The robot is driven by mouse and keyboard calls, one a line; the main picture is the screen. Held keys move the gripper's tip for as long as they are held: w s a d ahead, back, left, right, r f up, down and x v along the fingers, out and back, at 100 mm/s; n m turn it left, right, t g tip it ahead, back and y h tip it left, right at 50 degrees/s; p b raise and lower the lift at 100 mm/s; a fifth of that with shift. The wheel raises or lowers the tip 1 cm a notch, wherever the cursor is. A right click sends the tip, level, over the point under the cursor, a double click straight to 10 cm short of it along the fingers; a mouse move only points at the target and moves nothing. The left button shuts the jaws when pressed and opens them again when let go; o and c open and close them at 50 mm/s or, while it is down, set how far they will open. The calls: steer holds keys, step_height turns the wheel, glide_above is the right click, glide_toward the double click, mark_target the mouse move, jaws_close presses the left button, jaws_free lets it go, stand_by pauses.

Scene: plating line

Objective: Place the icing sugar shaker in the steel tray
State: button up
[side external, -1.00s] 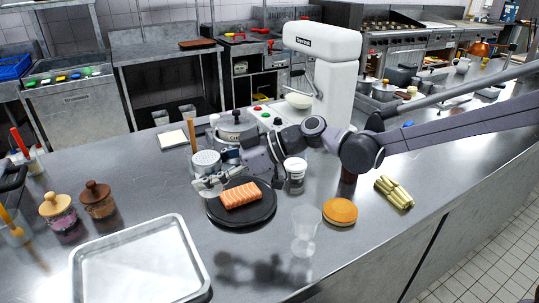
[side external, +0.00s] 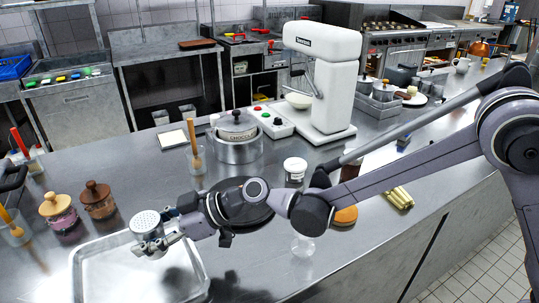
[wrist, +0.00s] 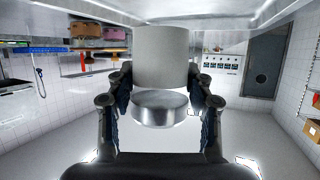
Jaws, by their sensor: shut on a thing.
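The icing sugar shaker (side external: 147,222) is a metal can with a perforated top. My gripper (side external: 158,244) is shut on it and holds it upright above the right part of the steel tray, near its far edge. The steel tray (side external: 100,276) is a shallow rectangular pan at the front left of the counter; no contents show in its visible part. In the wrist view the shaker (wrist: 160,58) stands between the two fingers (wrist: 160,108). The gap between the shaker's base and the tray is hard to judge.
Two jars with wooden knobs, one pale-lidded (side external: 57,208) and one brown (side external: 97,200), stand behind the tray. A glass with a wooden-handled tool (side external: 14,228) is at its left. A dark plate (side external: 262,214) lies to the right, partly hidden by my arm.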

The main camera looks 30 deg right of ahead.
steer(key=shift+f, duration=2)
steer(key=shift+f, duration=0.15)
steer(key=o, duration=1.3)
steer(key=shift+r, duration=0.2)
steer(key=v, duration=1.2)
